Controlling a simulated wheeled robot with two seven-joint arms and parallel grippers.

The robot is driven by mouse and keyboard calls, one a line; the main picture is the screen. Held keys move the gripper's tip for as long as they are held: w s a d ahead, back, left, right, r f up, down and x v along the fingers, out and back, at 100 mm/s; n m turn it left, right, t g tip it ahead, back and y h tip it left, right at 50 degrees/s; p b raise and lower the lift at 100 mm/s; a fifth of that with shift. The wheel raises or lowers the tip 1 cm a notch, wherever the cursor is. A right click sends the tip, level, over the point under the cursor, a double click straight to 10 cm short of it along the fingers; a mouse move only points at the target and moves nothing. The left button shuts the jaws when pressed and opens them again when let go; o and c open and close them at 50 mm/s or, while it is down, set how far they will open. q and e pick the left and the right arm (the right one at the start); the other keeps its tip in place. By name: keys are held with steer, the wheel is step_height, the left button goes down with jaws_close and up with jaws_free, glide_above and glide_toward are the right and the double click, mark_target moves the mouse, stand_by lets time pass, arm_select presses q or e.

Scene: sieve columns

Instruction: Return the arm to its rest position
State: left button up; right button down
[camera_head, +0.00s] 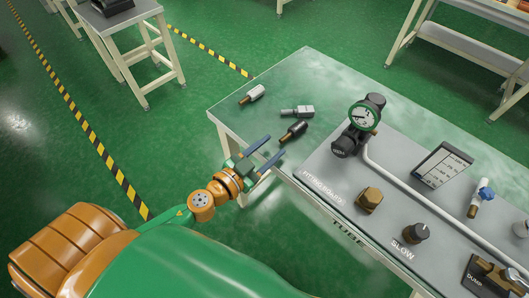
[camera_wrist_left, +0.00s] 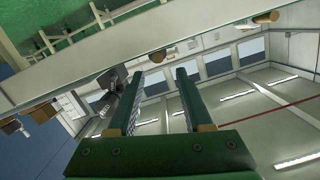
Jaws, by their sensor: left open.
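My left arm, orange and green, comes in from the lower left in the head view. My right gripper is not in view.
Two more fittings, a white one (camera_head: 252,94) and a grey one (camera_head: 297,112), lie on the bench. A grey panel (camera_head: 325,172) carries a pressure gauge (camera_head: 362,117), a brass hex part (camera_head: 370,199) and a black knob (camera_head: 415,232).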

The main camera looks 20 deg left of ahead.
arm_select(q)
steer(key=shift+v, duration=0.9)
steer(key=shift+s+a, duration=0.1)
steer(key=shift+s, duration=0.1)
steer(key=shift+w+r, duration=0.1)
